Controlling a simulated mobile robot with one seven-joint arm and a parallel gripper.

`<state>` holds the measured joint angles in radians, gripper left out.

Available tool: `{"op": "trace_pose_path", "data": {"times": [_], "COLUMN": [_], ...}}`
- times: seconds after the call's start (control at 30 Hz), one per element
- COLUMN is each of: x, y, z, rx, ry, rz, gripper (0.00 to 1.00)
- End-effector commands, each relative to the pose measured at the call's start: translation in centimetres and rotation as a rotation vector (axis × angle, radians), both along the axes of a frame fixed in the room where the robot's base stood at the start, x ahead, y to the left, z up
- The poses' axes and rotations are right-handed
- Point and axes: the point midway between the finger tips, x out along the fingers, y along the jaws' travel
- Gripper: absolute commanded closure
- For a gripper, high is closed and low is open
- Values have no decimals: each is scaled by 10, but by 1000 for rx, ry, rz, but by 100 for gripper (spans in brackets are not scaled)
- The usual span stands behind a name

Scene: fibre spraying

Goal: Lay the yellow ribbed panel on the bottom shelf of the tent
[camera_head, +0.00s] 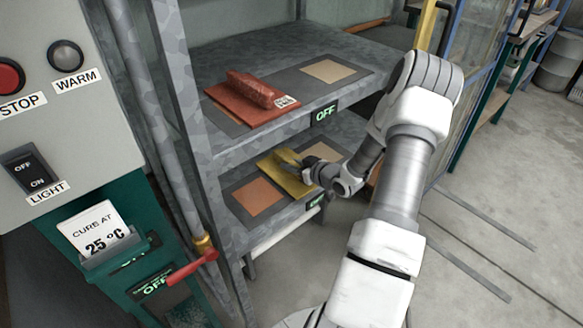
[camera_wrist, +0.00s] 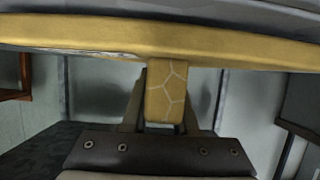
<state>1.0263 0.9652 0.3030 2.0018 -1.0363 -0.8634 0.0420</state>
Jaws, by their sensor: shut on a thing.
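The yellow panel (camera_head: 282,180) is at the bottom shelf (camera_head: 232,172) of the grey tent, between a brown-orange pad (camera_head: 258,197) on the left and a tan pad (camera_head: 324,152) on the right. My gripper (camera_head: 288,160) reaches in from the right and is shut on the panel's raised rib. In the wrist view the panel (camera_wrist: 100,36) spans the top of the picture, with its rib (camera_wrist: 166,92) between my fingers. I cannot tell whether the panel touches the shelf; its underside is hidden.
The upper shelf (camera_head: 225,138) lies just above, carrying a red ribbed panel (camera_head: 250,100) on the left and a bare tan pad (camera_head: 328,70). A metal post (camera_head: 180,110) and a red-handled valve (camera_head: 192,267) stand at the left.

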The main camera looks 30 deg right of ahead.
Motion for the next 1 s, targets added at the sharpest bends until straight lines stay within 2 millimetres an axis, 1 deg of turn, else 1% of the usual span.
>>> {"op": "trace_pose_path", "data": {"times": [0.23, 0.37, 0.4, 0.53, 0.57, 0.83, 0.93, 1.0], "x": [1, 1, 0, 0, 0, 0, 0, -9], "y": [-1, -1, -1, -1, -1, -1, -1, -3], "z": [2, -2, -4, -3, -3, -3, 3, 6], "rx": [-2, -2, -1, -1, -1, -1, -1, -2], "ry": [-7, -6, -2, -2, -2, -2, -2, -1], "rz": [0, 0, -1, -1, -1, -1, -1, -3], "gripper": [100, 100, 69, 46, 43, 43, 43, 43]}}
